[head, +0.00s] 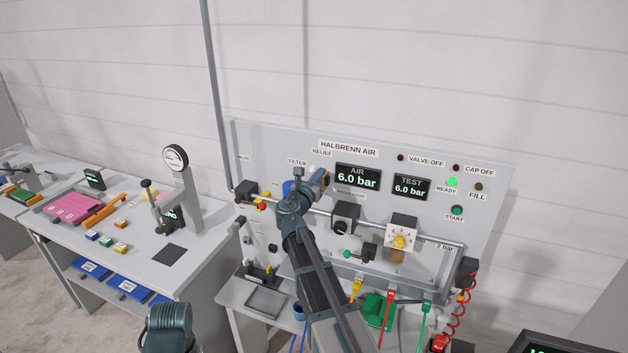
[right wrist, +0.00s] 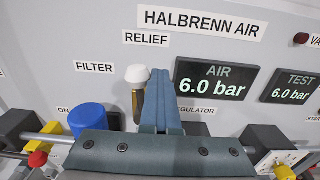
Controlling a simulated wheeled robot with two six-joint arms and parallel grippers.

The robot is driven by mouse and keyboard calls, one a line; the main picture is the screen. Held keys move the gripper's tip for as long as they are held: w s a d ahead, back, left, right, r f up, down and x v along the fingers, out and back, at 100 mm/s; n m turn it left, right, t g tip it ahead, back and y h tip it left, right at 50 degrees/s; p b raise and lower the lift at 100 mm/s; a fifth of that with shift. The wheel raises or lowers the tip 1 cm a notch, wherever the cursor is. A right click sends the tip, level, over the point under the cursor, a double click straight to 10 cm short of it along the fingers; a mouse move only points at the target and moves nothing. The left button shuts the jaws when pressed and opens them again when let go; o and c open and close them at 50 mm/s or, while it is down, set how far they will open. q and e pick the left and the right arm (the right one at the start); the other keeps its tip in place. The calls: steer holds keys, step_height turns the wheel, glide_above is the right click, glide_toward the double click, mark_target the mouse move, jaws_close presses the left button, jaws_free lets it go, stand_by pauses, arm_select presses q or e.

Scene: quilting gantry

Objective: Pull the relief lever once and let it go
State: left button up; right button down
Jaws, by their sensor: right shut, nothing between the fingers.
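The relief lever (right wrist: 136,77) has a white knob on a brass-coloured stem, under the RELIEF label on the grey panel. In the right wrist view it stands just left of my right gripper (right wrist: 158,78), whose fingers are shut together with nothing between them. The fingers overlap the lever's edge in the picture; I cannot tell whether they touch it. In the head view my right gripper (head: 320,182) is at the panel, left of the AIR display, and the lever is mostly hidden there. My left gripper is not in view.
The AIR display (head: 358,176) and TEST display (head: 411,187) both read 6.0 bar. The green READY light (head: 452,182) is lit. A blue filter cap (right wrist: 88,119) and a horizontal pipe sit below the lever. A bench with a dial gauge (head: 175,157) stands at left.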

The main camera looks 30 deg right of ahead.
steer(key=shift+w+a+f, duration=0.15)
steer(key=shift+w+a, duration=0.7)
steer(key=shift+w, duration=0.25)
steer(key=shift+s, duration=0.15)
steer(key=shift+s+d, duration=1.95)
steer(key=shift+s, duration=0.25)
steer(key=shift+s+a, duration=0.1)
steer(key=v, duration=0.7)
steer(key=shift+s+a, duration=0.25)
